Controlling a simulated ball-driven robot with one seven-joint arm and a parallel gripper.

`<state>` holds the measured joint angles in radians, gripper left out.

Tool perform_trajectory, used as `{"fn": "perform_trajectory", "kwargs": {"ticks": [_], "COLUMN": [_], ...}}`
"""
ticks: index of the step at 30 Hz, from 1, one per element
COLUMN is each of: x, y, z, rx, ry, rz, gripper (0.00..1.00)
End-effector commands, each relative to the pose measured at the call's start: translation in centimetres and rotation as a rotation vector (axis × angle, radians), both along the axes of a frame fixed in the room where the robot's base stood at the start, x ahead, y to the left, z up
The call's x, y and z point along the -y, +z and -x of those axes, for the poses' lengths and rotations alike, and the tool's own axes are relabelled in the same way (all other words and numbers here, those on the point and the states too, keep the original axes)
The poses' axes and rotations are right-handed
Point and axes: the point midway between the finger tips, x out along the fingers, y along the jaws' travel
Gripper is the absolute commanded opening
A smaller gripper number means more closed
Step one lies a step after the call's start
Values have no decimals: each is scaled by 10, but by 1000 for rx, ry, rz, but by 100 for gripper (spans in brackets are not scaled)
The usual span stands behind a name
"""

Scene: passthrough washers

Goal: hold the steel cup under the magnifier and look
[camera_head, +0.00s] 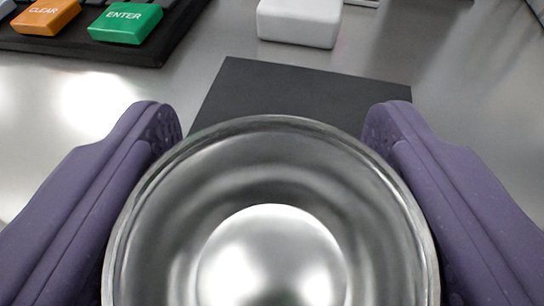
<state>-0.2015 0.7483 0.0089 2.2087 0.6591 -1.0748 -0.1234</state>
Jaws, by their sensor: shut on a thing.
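The steel cup (272,170) fills the lower middle of the view, and I look down into its open, empty-looking round mouth. Its rim faces me and its lower edge is cut off by the frame. My gripper (272,125) has one purple finger on each side of the cup and is shut on it. The cup hides what is directly beneath it. No magnifier can be made out in this view.
A dark flat mat (300,95) lies on the shiny grey surface (120,95) beyond the cup. A white block (299,22) stands behind it. At the upper left is a black keypad with an orange CLEAR key (43,17) and a green ENTER key (125,22).

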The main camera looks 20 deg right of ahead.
Motion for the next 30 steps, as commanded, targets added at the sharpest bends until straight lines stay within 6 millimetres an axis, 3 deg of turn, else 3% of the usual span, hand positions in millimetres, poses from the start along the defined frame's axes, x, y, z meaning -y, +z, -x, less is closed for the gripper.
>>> {"fn": "perform_trajectory", "kwargs": {"ticks": [15,30], "x": [38,42], "y": [-1,0], "z": [-52,-58], "rx": [1,0], "ry": [-1,0], "rz": [1,1], "gripper": [35,35]}}
